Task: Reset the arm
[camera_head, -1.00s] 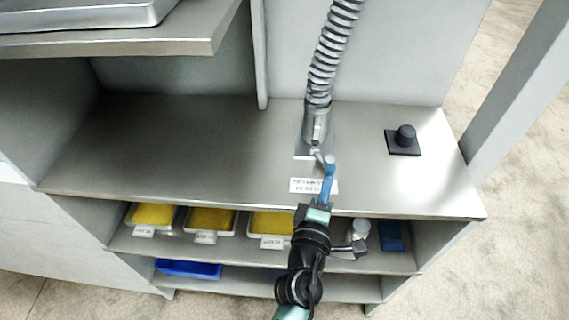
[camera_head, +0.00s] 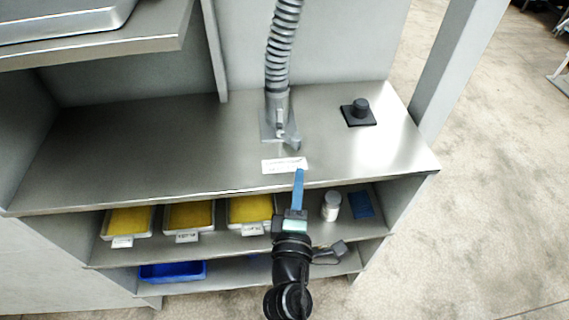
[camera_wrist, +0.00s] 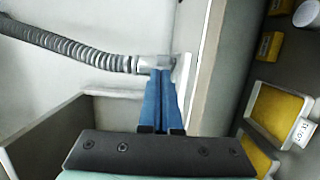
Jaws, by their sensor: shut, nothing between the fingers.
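My gripper (camera_head: 299,172) has blue fingers, which are closed together with nothing between them. In the head view it is in front of the steel worktop's front edge, just below a white label (camera_head: 285,165). In the wrist view the closed blue fingers (camera_wrist: 161,75) point toward the grey nozzle at the end of a ribbed hose. My black arm reaches up from the bottom of the head view.
The ribbed hose (camera_head: 280,50) ends in a nozzle on the worktop (camera_head: 150,150). A black knob (camera_head: 360,107) sits at right. The shelf below holds yellow-filled trays (camera_head: 190,215), a white jar (camera_head: 331,205) and a blue item (camera_head: 361,204). A blue bin (camera_head: 172,271) is lower.

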